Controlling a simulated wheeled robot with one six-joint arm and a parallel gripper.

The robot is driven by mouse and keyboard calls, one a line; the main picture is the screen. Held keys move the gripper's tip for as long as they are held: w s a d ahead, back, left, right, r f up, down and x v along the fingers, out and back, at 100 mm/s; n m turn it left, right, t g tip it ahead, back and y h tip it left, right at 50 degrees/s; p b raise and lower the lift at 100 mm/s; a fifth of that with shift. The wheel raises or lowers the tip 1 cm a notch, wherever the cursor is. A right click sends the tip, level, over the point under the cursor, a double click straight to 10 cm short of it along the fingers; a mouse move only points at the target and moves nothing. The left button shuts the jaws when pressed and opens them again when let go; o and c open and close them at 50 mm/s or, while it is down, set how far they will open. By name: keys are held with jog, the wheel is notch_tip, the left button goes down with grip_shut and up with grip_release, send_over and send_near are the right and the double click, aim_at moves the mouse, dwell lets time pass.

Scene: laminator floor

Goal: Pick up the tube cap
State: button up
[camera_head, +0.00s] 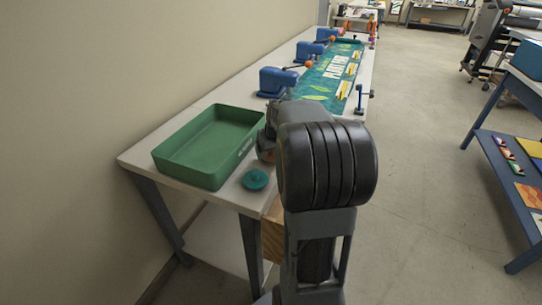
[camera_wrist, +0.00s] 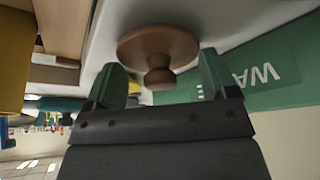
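A brown round cap with a small knob (camera_wrist: 158,50) lies on the pale table top in the wrist view. A sliver of brown (camera_head: 266,155) beside my arm in the head view may be the same cap; the arm hides most of that spot. A teal round cap with a raised centre (camera_head: 255,179) lies on the table near its front edge. I cannot tell which of the two is the tube cap. My gripper (camera_wrist: 163,78) is open, its green fingertips on either side of the brown cap's knob with gaps, and empty.
A green tray (camera_head: 205,180) stands left of the caps, its wall close to them; it also shows in the wrist view (camera_wrist: 285,75). Blue clamp-like devices (camera_head: 277,83) and a printed banner (camera_head: 330,78) lie farther along the table. A blue-framed bench (camera_head: 510,175) stands right, across clear floor.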

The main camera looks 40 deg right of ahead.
jog(key=c, duration=0.4)
jog(key=shift+o, duration=0.2)
jog(key=shift+r, duration=0.1)
